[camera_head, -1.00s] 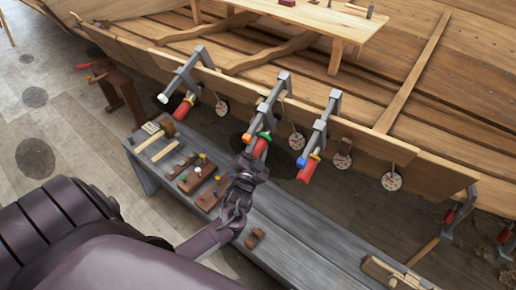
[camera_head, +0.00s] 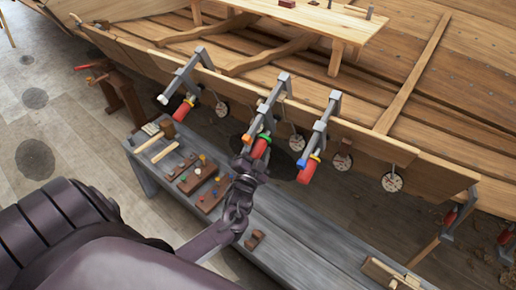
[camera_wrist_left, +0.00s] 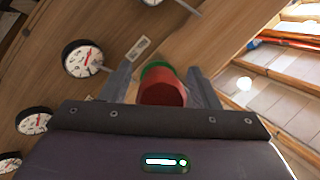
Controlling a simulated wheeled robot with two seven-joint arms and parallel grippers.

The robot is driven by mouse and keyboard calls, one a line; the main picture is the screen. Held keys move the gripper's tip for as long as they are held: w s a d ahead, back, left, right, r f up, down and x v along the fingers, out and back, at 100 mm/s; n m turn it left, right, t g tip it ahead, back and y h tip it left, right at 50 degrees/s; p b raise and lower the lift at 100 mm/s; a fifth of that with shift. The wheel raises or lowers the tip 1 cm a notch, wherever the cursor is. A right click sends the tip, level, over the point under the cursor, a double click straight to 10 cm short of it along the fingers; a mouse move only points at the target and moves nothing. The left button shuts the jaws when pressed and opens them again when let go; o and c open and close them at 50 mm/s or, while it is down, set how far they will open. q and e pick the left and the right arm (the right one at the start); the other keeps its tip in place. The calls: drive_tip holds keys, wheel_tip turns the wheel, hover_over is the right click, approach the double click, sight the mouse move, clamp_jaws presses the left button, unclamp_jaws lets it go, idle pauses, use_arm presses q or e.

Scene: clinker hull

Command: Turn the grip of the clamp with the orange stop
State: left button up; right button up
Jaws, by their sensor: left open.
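In the left wrist view the left gripper (camera_wrist_left: 161,88) is open, with one finger on each side of the red grip (camera_wrist_left: 162,90). The green collar (camera_wrist_left: 157,70) shows behind it. Whether the fingers touch the grip cannot be told. My right gripper is not in view.
A clamp with a white stop (camera_head: 163,99) is on the left, and one with a blue stop (camera_head: 301,163) is close on the right. Round dials (camera_head: 296,142) hang along the plank. A grey bench (camera_head: 290,235) below holds mallets and wooden blocks (camera_head: 197,180).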

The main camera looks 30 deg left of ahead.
use_arm(q)
drive_tip(key=b+v, duration=0.1)
drive_tip(key=v, duration=0.6)
drive_tip(key=shift+s, duration=0.35)
drive_tip(key=shift+d, duration=0.15)
idle(1.1)
